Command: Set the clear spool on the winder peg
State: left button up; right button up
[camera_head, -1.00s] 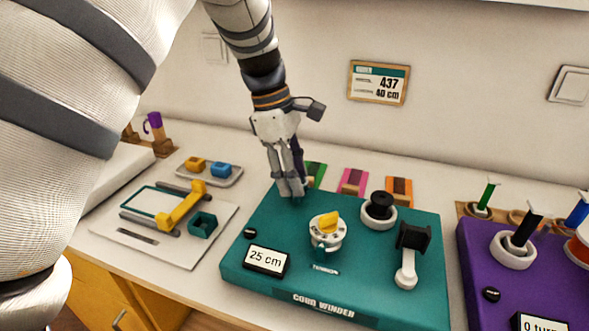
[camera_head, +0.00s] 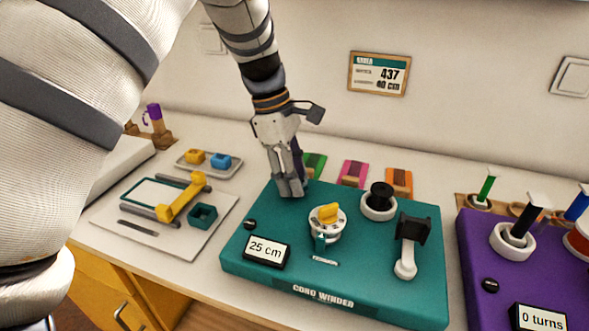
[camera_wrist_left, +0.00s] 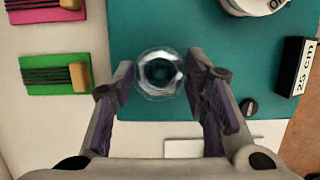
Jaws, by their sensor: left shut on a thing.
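My left gripper (camera_head: 290,190) points down at the back left corner of the teal cord winder (camera_head: 330,268). In the left wrist view its fingers (camera_wrist_left: 163,78) are shut on the clear spool (camera_wrist_left: 146,88), a see-through ring with a dark centre. The fingers hide the spool in the head view. I cannot tell whether a peg is inside its hole or how high it is above the winder. A black post in a white ring (camera_head: 379,201) stands at the winder's back right; I cannot tell if this is the winder peg. My right gripper is not in view.
The winder carries a yellow-topped dial (camera_head: 327,220), a black-and-white crank (camera_head: 408,250) and a "25 cm" display (camera_head: 264,250). Green, pink (camera_head: 352,173) and orange cord cards lie behind it. A purple unit (camera_head: 478,255) stands right; a pale board (camera_head: 185,245) with a yellow-handled tool lies left.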

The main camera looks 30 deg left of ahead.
pick_arm(q)
jog(key=shift+f, duration=0.35)
jog(key=o, duration=1)
jog(key=shift+c, duration=0.2)
jog(key=shift+r+p, duration=0.4)
jog(key=shift+r, duration=3.15)
